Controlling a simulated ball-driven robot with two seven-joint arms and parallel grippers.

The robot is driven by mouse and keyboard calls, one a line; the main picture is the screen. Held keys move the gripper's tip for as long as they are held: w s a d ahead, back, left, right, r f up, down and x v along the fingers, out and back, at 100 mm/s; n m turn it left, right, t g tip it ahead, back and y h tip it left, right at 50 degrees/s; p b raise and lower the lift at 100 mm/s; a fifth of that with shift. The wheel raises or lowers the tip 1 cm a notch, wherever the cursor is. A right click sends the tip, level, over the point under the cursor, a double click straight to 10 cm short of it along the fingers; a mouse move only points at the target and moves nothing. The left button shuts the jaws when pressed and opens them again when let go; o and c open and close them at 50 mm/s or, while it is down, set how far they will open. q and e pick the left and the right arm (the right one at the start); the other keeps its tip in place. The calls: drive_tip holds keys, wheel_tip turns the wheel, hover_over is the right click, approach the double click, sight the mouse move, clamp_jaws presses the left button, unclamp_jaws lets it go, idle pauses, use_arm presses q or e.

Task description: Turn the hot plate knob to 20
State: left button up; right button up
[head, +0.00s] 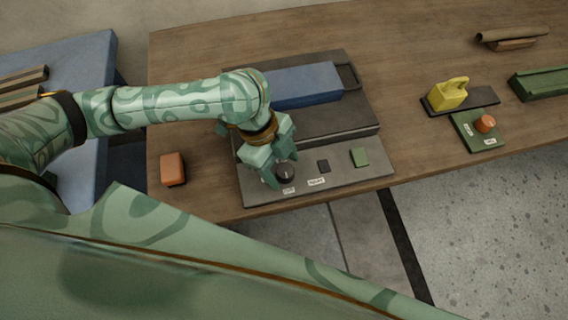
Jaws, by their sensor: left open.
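The hot plate (352,187) is a dark grey unit with a lighter front panel, set along the table's front edge. Its black knob (287,174) is at the left part of the panel, above a small white label. My left gripper (277,173) is open and points down at the knob. Its fingers partly cover the knob, and I cannot tell whether they touch it. The knob's setting is too small to read. My right gripper is not in view.
A blue block with a dark handle (306,85) lies on the hot plate. An orange block (172,168) stands left of it. A green box with an orange button (485,124) and a yellow handled object (448,94) are on the right. Bare wood (420,160) lies between.

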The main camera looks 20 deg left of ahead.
use_arm(q)
drive_tip(key=shift+d+f, duration=0.1)
drive_tip(key=shift+f, duration=0.05)
drive_tip(key=c, duration=1)
